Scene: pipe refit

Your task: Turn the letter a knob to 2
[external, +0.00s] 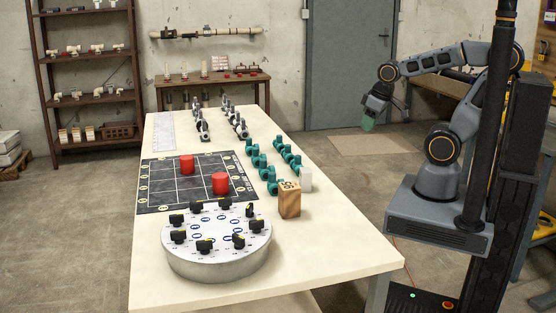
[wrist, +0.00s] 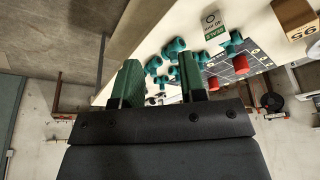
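A round grey knob panel (external: 217,262) stands on the near end of the long table. Several black knobs with yellow marks sit in a ring on its top, including one at the front (external: 204,247) and one at the right (external: 250,210). The letters beside the knobs are too small to read, so I cannot tell which is a. My gripper (external: 370,122) hangs in the air to the right of the table, well away from the panel. In the wrist view its two green fingers (wrist: 161,88) are apart with nothing between them.
On the table (external: 330,245) are a dark grid board (external: 160,172) with red cylinders (external: 220,183), teal fittings (external: 270,180), a wooden block (external: 289,199) and a white block (external: 305,180). Grey fittings stand at the far end. The table's near right corner is bare.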

